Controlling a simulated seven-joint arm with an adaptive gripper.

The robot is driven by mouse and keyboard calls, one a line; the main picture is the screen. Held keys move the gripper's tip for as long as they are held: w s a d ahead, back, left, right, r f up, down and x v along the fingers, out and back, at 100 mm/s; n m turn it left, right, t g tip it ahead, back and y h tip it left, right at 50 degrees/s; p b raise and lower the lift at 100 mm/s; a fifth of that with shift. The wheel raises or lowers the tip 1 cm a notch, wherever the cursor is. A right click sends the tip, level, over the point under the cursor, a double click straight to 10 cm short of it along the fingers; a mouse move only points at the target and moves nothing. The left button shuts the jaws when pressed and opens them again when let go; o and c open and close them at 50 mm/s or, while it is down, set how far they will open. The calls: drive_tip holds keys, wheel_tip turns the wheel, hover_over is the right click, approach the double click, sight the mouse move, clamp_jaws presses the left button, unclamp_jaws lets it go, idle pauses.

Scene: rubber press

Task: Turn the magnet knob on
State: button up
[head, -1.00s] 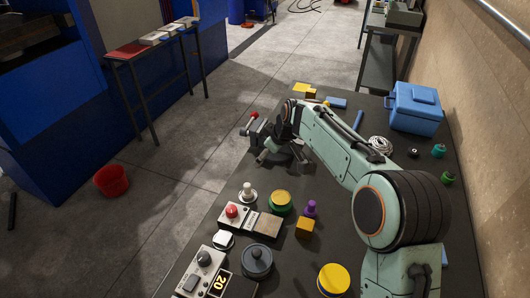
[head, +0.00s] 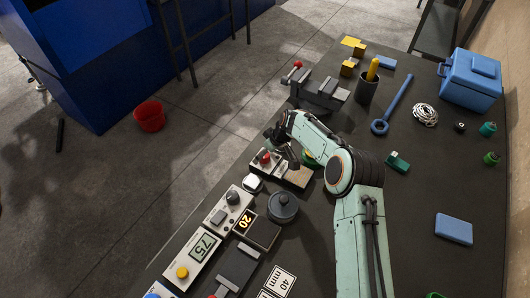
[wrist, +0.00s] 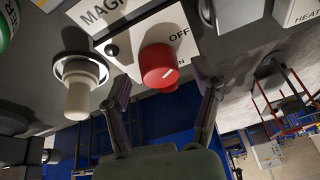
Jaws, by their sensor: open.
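The red magnet knob (wrist: 158,66) sits on a white panel labelled MAGNET (wrist: 125,25), with OFF and a partly covered ON at its right. A short white line marks the knob; I cannot tell surely which label it points to. My gripper (wrist: 166,88) is open, one finger on each side of the knob, with visible gaps at both sides. In the head view my gripper (head: 278,142) is over the small control box, and the red knob (head: 265,158) shows just below it.
A cream-coloured plunger-like knob (wrist: 80,100) stands close left of my gripper in the wrist view. In the head view, a dark round lidded pot (head: 284,207) and a grey-knobbed box (head: 232,198) are nearby. A vise (head: 320,92) stands behind.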

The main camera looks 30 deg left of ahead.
drive_tip(key=c, duration=1.1)
drive_tip(key=shift+c, duration=0.2)
drive_tip(key=shift+m, duration=0.4)
drive_tip(key=m+t, duration=0.1)
drive_tip(key=m, duration=0.2)
drive_tip(key=shift+s+m+t, duration=0.1)
drive_tip(key=shift+m+t, duration=0.2)
drive_tip(key=shift+t, duration=0.1)
drive_tip(key=m+t+h, duration=0.1)
drive_tip(key=m, duration=0.2)
drive_tip(key=shift+m, duration=0.4)
drive_tip(key=m+t+h, duration=0.1)
drive_tip(key=m, duration=0.3)
drive_tip(key=shift+h, duration=0.4)
drive_tip(key=m, duration=0.2)
drive_tip(key=m+h, duration=0.1)
drive_tip(key=m, duration=0.1)
drive_tip(key=shift+s+t+h, duration=0.1)
drive_tip(key=shift+t+h, duration=0.2)
drive_tip(key=shift+m, duration=0.5)
